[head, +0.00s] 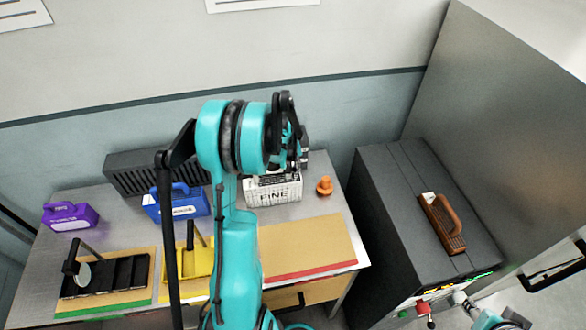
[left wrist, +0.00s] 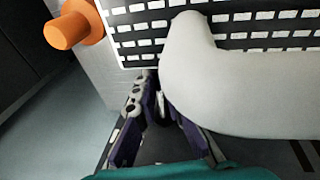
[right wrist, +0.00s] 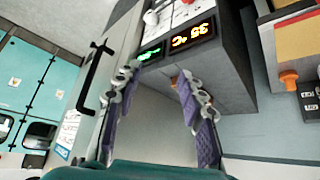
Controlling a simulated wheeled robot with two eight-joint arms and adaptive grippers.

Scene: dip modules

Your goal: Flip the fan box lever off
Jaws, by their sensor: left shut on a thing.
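A box with a white and black marked front (head: 272,190), possibly the fan box, stands at the back of the table. Its label is only partly readable. My left gripper (head: 293,160) is at its top right, partly hidden by my own arm. In the left wrist view, a dark panel with white dashes (left wrist: 135,40) is close, and a large pale rounded lever-like part (left wrist: 200,70) lies across it. My left fingers (left wrist: 155,100) are closed against that part; the contact is mostly hidden. My right gripper (right wrist: 157,82) is open and empty before the dark cabinet (right wrist: 230,75).
An orange knob (head: 324,186) stands right of the box. A purple module (head: 70,216), a blue module (head: 180,201), a black tray (head: 105,277) and a yellow tray (head: 195,264) occupy the table's left. A brown-handled object (head: 441,222) lies on the cabinet. The tan mat (head: 310,246) is clear.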

